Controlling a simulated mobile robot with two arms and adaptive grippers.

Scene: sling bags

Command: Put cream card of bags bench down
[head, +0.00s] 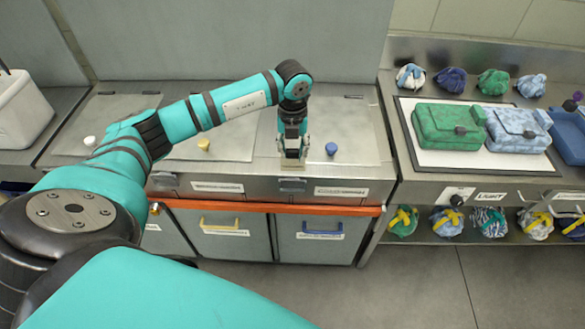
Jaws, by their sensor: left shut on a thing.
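My left gripper (291,160) reaches down at the front edge of the metal bench (240,138). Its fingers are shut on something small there. My right gripper is not in view.
A blue knob (331,148) stands just right of the gripper, a yellow knob (204,145) to the left. White labels (341,191) line the bench front. At right, a green bag (448,126) and pale blue bag (517,129) lie on a white-topped mat.

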